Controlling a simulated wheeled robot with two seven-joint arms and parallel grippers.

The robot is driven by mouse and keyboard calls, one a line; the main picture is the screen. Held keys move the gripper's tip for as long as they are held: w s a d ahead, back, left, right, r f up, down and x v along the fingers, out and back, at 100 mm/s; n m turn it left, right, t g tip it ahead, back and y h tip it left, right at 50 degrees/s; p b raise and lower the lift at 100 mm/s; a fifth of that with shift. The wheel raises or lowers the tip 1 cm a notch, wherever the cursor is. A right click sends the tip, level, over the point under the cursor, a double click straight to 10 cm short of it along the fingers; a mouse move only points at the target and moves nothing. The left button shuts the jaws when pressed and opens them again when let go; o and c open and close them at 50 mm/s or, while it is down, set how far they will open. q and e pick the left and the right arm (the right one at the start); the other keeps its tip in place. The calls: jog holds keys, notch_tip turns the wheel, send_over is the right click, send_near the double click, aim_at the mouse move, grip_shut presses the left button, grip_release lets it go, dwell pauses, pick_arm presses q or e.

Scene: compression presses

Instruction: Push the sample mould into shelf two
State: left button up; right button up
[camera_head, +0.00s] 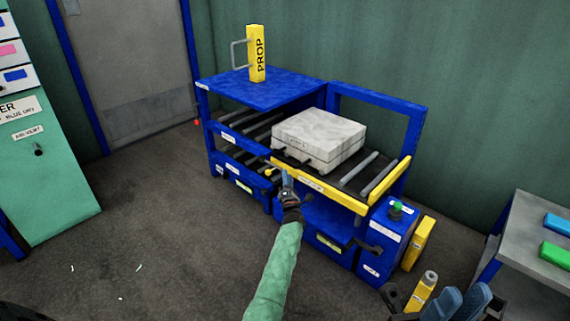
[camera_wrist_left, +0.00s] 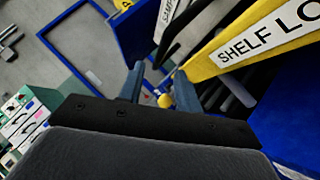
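The sample mould, a pale grey marbled block (camera_head: 318,139), rests on the dark rollers of the blue frame's right-hand part. A yellow bar (camera_head: 312,186) runs along the front below it. My left gripper (camera_head: 287,176) is in front of the frame, at the left end of this bar, apart from the mould. In the left wrist view its blue fingers (camera_wrist_left: 160,84) are apart, with a yellow knob (camera_wrist_left: 165,100) showing between them. I cannot tell if they touch it. My right gripper (camera_head: 468,296) is at the bottom right, its blue fingers apart and empty.
The covered shelf bay (camera_head: 262,86) adjoins on the left, with a yellow PROP bar (camera_head: 257,54) standing on top. A blue box with a green button (camera_head: 397,207) stands at the right front. A grey table (camera_head: 538,232) is at the far right. The floor at left is mostly clear.

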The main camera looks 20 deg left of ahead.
aim_at(285, 162)
pick_arm(q)
jog(key=shift+b+x, duration=0.9)
jog(key=shift+x, duration=2.9)
grip_shut()
